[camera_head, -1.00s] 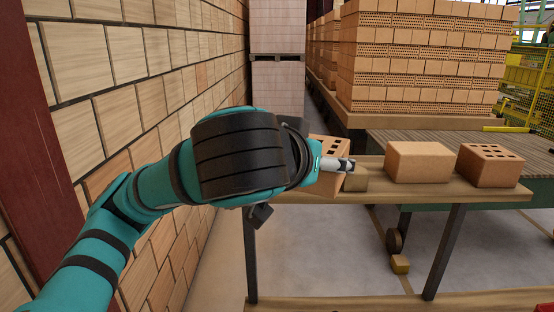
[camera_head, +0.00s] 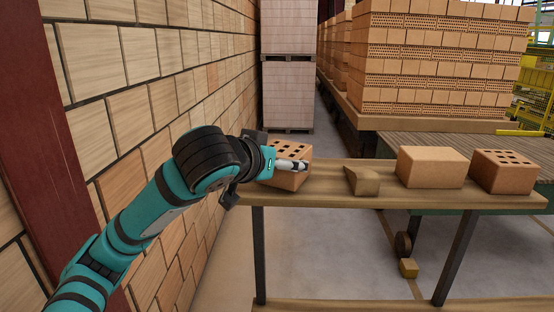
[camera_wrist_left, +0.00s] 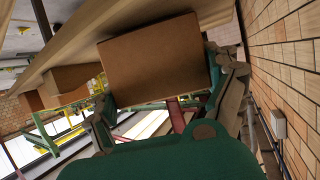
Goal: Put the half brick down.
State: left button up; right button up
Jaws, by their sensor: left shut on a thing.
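The half brick (camera_head: 287,178) is a short orange-brown block with dark holes in its top. It is at the left end of the wooden bench (camera_head: 325,185), upright, over the top. My left gripper (camera_head: 283,164) is shut on it, one finger lying across its upper part. In the left wrist view the half brick (camera_wrist_left: 155,62) shows a plain brown face between the two fingers. I cannot tell whether its base touches the bench; the gripper hides part of it. My right gripper is not in view.
A broken piece (camera_head: 363,180), a plain brick (camera_head: 431,167) and a holed brick (camera_head: 503,172) stand along the bench to the right. Bare bench lies between the half brick and the broken piece. A block-built wall (camera_head: 150,90) is close on the left.

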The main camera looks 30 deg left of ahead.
pick_arm(q)
jog(key=shift+s, duration=0.1)
jog(key=shift+f, duration=0.1)
jog(key=shift+f, duration=0.15)
jog(key=o, duration=1.4)
jog(key=shift+s+r, duration=0.2)
jog(key=b+v, duration=0.1)
jog(key=v, duration=1)
jog(key=shift+s, duration=0.3)
